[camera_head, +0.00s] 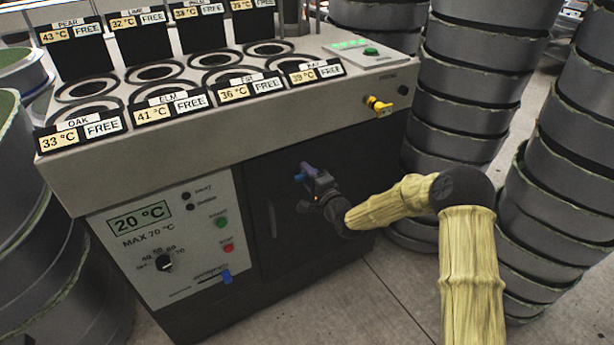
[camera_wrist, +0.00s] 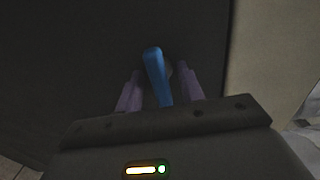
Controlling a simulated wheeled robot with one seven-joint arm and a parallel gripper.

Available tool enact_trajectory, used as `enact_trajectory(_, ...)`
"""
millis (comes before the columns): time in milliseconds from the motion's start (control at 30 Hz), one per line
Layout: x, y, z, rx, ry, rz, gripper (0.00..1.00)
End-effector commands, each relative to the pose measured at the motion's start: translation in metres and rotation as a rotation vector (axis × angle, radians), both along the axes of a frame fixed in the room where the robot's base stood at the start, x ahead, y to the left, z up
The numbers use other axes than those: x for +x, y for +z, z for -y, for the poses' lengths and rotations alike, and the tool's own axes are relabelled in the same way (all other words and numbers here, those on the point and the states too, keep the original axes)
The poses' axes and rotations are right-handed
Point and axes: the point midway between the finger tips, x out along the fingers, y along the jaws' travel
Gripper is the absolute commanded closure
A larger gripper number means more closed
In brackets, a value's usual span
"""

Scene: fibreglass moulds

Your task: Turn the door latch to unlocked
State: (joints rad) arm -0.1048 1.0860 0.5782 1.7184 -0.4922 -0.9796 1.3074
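The door latch is a blue lever (camera_wrist: 154,70) on a dark door face in the wrist view. It stands nearly upright, its top leaning slightly left, with a round pivot partly showing behind it. My gripper (camera_wrist: 159,84) has its two purple fingers on either side of the lever, with visible gaps, so it is open around it. In the head view my gripper (camera_head: 306,173) is at the dark door (camera_head: 270,175) on the cabinet front. There the latch is mostly hidden by my gripper.
Left of the door, a control panel (camera_head: 125,260) has a dial, buttons and a blue slider (camera_head: 226,276). A yellow lever (camera_head: 379,106) sticks out at the cabinet's upper right. Stacked grey moulds (camera_head: 465,75) stand close on the right. Bare floor lies in front.

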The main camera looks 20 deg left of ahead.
Motion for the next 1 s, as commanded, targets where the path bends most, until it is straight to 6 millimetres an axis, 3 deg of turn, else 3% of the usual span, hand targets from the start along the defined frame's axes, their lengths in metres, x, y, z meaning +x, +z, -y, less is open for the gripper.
enact_trajectory(333,0.0023,-0.0003,-0.0025,0.0,0.0,-0.001,0.64)
enact_trajectory(500,0.0022,-0.0003,-0.0022,0.0,0.0,-0.001,0.94)
enact_trajectory(1000,0.0023,-0.0018,-0.0017,-0.058,-0.001,0.065,0.94)
